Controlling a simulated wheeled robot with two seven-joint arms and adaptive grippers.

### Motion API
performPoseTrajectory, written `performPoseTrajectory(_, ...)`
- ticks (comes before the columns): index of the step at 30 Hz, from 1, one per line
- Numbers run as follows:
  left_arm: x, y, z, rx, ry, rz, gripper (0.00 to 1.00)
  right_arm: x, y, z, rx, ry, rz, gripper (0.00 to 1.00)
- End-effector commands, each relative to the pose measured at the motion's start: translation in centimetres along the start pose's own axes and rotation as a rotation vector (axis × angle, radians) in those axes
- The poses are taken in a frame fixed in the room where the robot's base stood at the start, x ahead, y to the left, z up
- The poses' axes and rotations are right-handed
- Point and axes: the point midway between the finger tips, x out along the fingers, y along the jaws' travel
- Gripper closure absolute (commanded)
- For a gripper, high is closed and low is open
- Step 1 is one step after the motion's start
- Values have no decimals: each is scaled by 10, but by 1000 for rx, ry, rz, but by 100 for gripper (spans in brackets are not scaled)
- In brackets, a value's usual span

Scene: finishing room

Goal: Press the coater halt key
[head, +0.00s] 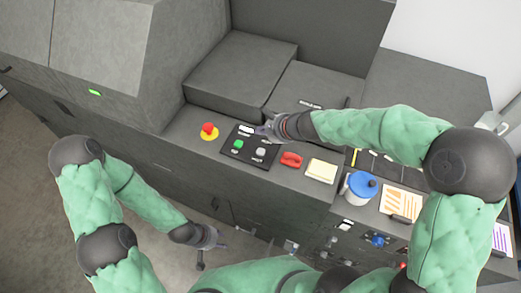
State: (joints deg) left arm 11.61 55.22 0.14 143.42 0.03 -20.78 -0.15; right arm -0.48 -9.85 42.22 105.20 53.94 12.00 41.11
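A black key panel (236,153) lies on the grey machine's ledge. It carries a white key (246,129), a green key (238,144) and a grey key (261,152), with small labels I cannot read, so I cannot tell which is the halt key. My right gripper (260,130) reaches in from the right, with its tip at the panel's upper right edge beside the white key. I cannot tell whether it touches anything or how its fingers stand. My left gripper (211,255) hangs low in front of the machine, away from the panel, its fingers apart and empty.
A red mushroom button on a yellow base (208,131) stands left of the panel. A red object (291,159), a pale yellow pad (322,170) and a blue-lidded container (361,187) are to the right. Raised grey housings (240,70) stand behind the ledge.

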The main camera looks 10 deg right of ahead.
Motion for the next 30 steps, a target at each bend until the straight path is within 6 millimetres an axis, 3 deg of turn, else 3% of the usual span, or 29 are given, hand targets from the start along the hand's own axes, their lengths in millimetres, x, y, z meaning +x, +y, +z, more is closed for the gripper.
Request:
performPoseTrajectory(21,65,-23,-2,0,0,0,60,51,37,-37,1,0,0,100)
performPoseTrajectory(30,78,-28,-3,0,0,0,60,60,44,-44,0,0,0,100)
